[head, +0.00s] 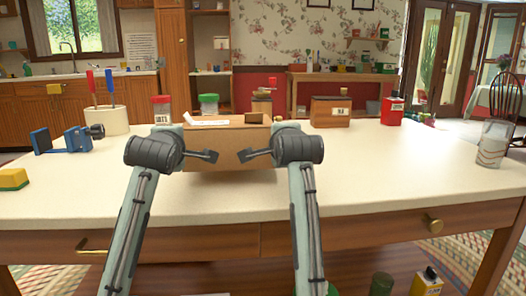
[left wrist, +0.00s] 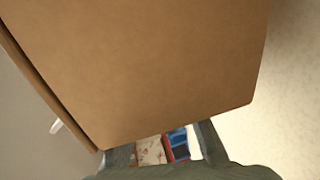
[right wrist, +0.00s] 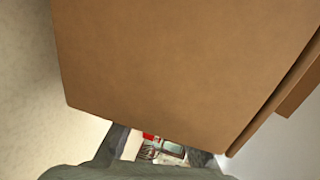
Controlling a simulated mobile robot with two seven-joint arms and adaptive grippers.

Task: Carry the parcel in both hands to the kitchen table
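The parcel, a brown cardboard box (head: 225,165), is at the middle of the cream-topped table (head: 370,185) in the head view; whether it rests on the top or hangs just above it I cannot tell. My left gripper (head: 212,156) and right gripper (head: 243,156) point towards each other in front of its near face. The parcel's brown surface fills much of the left wrist view (left wrist: 150,65) and right wrist view (right wrist: 180,70). In both, the fingers stand apart with a gap between them; their tips meet or pass behind the parcel's edge, so contact is unclear.
A blue clamp-like tool (head: 72,140), a cream holder (head: 105,121) and a yellow block (head: 13,179) stand left. Jars (head: 161,110), a wooden box (head: 330,111) and a red container (head: 392,111) line the back. A glass (head: 493,144) stands right. The front tabletop is clear.

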